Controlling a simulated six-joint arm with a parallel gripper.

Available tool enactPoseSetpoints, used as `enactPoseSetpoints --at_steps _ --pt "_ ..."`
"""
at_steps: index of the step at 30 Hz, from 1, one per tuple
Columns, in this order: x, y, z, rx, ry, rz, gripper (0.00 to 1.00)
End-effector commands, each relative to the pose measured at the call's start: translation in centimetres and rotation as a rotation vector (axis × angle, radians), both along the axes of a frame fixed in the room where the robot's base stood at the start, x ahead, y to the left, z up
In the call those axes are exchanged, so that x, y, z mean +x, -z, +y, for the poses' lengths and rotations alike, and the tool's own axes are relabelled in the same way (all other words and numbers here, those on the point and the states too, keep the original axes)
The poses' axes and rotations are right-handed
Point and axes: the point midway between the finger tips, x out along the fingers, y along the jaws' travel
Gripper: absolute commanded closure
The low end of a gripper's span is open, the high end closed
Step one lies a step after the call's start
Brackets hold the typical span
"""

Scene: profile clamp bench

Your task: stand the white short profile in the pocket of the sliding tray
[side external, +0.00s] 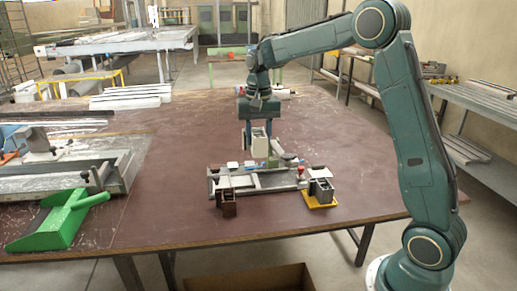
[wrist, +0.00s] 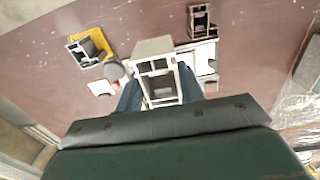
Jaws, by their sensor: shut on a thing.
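My gripper (side external: 258,136) is shut on the white short profile (side external: 260,147), which hangs roughly upright between the blue fingers above the grey bench fixture (side external: 240,184). In the wrist view the white profile (wrist: 154,47) shows its hollow, ribbed end between the fingers (wrist: 159,96). The sliding tray and its pocket cannot be clearly told apart from the fixture; the profile and gripper cover part of this area. Whether the profile's lower end touches anything is unclear.
A dark grey profile (side external: 322,190) stands on a yellow plate (side external: 317,204) at the fixture's right front. A brown hollow profile (side external: 229,204) stands at its left front. A green dustpan-like scoop (side external: 62,222) lies far left. The red-brown tabletop (side external: 175,215) is clear between.

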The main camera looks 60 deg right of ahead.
Motion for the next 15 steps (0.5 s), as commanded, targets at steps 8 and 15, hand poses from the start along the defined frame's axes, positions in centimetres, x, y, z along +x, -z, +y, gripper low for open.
enactPoseSetpoints --at_steps 8,15 --pt "3.5 2.8 -1.7 0.001 -0.005 0.002 0.85" --pt "6.9 6.2 -3.6 0.001 -0.010 0.004 0.85"
